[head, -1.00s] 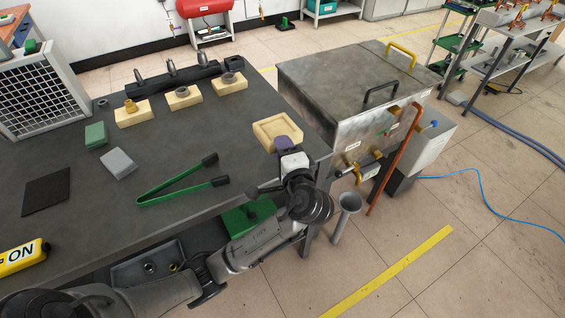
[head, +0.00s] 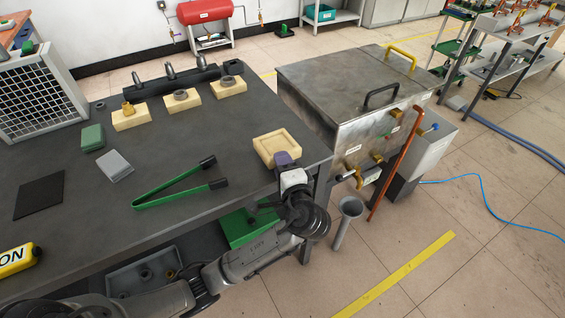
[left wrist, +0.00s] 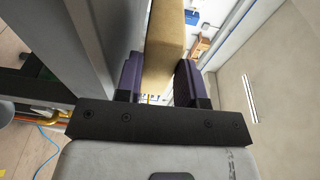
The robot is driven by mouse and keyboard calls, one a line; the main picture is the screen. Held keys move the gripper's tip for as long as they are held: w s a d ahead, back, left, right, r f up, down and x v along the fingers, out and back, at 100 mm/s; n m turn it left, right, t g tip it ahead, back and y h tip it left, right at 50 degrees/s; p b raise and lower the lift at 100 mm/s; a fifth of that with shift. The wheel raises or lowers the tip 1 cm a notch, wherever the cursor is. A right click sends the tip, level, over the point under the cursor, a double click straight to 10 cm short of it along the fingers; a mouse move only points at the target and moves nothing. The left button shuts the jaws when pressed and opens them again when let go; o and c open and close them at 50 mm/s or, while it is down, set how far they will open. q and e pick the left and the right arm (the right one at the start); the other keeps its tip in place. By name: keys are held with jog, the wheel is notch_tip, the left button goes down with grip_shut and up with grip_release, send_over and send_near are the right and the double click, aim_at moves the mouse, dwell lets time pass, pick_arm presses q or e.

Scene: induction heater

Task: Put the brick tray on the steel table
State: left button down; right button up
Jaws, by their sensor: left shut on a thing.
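The brick tray (head: 277,149) is a square tan tray with a raised rim and a shallow recess. It shows over the right end of the dark grey table (head: 225,125), close to the right corner. My left gripper (head: 284,160) is shut on its near side. In the left wrist view the purple fingers (left wrist: 160,85) have the tan tray (left wrist: 166,40) between them. I cannot tell whether the tray touches the tabletop or is slightly above it. My right gripper is not in view.
Green tongs (head: 175,192) lie left of the tray. Several tan blocks with metal parts (head: 183,101) stand along the back. A steel tank (head: 350,95) stands just beyond the table's right edge. The tabletop between tray and blocks is clear.

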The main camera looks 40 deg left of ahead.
pick_arm(q)
jog(key=shift+f, duration=0.2)
jog(key=c, duration=0.8)
grip_release()
jog(key=shift+o, duration=0.3)
jog(key=shift+f, duration=0.15)
jog(key=shift+f, duration=0.1)
